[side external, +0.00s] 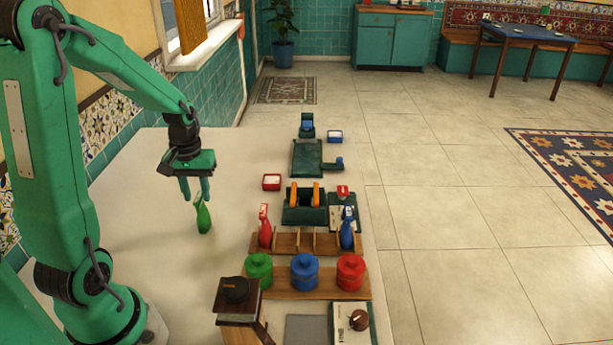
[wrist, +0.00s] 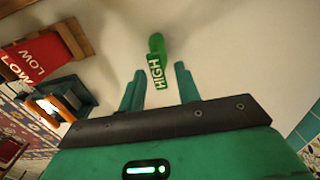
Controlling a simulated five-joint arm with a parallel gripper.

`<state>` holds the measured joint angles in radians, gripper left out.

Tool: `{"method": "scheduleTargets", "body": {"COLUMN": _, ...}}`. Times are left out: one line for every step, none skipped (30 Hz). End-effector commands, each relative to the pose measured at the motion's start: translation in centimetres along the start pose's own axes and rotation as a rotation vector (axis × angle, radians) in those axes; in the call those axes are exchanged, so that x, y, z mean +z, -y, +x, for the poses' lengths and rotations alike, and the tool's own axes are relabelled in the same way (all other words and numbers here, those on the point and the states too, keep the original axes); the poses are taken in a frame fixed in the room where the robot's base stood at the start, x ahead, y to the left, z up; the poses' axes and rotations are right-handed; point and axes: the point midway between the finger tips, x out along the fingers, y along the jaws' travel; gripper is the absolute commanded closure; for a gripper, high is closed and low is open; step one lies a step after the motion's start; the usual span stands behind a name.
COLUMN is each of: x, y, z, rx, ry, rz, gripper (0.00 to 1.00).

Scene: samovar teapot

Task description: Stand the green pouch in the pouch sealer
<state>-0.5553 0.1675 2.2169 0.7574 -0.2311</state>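The green pouch (side external: 203,219) stands upright on the pale table, its narrow neck up. In the wrist view the green pouch (wrist: 157,68) shows white lettering reading HIGH. My gripper (side external: 196,196) is above it, pointing down. In the wrist view my gripper (wrist: 159,72) has its two fingers apart, with the pouch showing between and past their tips; I cannot tell if they touch it. What looks like the pouch sealer (side external: 305,214), a dark green unit with two orange parts, stands to the right. It shows partly in the wrist view (wrist: 77,90).
A wooden rack (side external: 290,243) holds a red pouch (side external: 265,229) at left and a blue pouch (side external: 347,231) at right. Green, blue and red lidded jars stand in front. The table around the green pouch is clear.

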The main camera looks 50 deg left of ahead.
Motion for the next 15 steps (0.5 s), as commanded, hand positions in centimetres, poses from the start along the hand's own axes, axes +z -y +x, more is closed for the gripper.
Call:
{"method": "scheduleTargets", "body": {"x": 0.1, "y": -0.1, "z": 0.5, "rx": -0.001, "ry": 0.002, "rz": 0.000, "gripper": 0.67}}
{"method": "scheduleTargets", "body": {"x": 0.1, "y": -0.1, "z": 0.8, "rx": -0.001, "ry": 0.003, "rz": 0.001, "gripper": 0.67}}
{"method": "scheduleTargets", "body": {"x": 0.1, "y": -0.1, "z": 1.2, "rx": -0.001, "ry": 0.004, "rz": 0.001, "gripper": 0.67}}
{"method": "scheduleTargets", "body": {"x": 0.1, "y": -0.2, "z": 1.6, "rx": -0.001, "ry": 0.003, "rz": 0.001, "gripper": 0.67}}
{"method": "scheduleTargets", "body": {"x": 0.1, "y": -0.2, "z": 1.9, "rx": -0.001, "ry": 0.003, "rz": 0.001, "gripper": 0.67}}
{"method": "scheduleTargets", "body": {"x": 0.2, "y": -0.2, "z": 2.4, "rx": -0.001, "ry": 0.004, "rz": 0.001, "gripper": 0.67}}
{"method": "scheduleTargets", "body": {"x": 0.2, "y": -0.3, "z": 2.7, "rx": -0.001, "ry": 0.004, "rz": 0.001, "gripper": 0.67}}
{"method": "scheduleTargets", "body": {"x": 0.2, "y": -0.2, "z": 3.0, "rx": -0.001, "ry": 0.004, "rz": 0.000, "gripper": 0.67}}
{"method": "scheduleTargets", "body": {"x": 0.1, "y": -0.2, "z": 3.4, "rx": -0.001, "ry": 0.003, "rz": 0.000, "gripper": 0.67}}
{"method": "scheduleTargets", "body": {"x": 0.1, "y": -0.2, "z": 3.7, "rx": -0.001, "ry": 0.003, "rz": 0.000, "gripper": 0.67}}
{"method": "scheduleTargets", "body": {"x": 0.2, "y": -0.2, "z": 3.9, "rx": -0.001, "ry": 0.004, "rz": 0.000, "gripper": 0.67}}
{"method": "scheduleTargets", "body": {"x": 0.1, "y": -0.2, "z": 4.1, "rx": -0.001, "ry": 0.002, "rz": 0.000, "gripper": 0.67}}
{"method": "scheduleTargets", "body": {"x": 0.1, "y": -0.2, "z": 4.3, "rx": 0.000, "ry": 0.001, "rz": 0.000, "gripper": 0.67}}
{"method": "scheduleTargets", "body": {"x": 0.1, "y": -0.2, "z": 4.4, "rx": 0.000, "ry": 0.001, "rz": 0.000, "gripper": 0.67}}
{"method": "scheduleTargets", "body": {"x": 0.1, "y": -0.2, "z": 4.5, "rx": 0.000, "ry": 0.001, "rz": 0.000, "gripper": 0.67}}
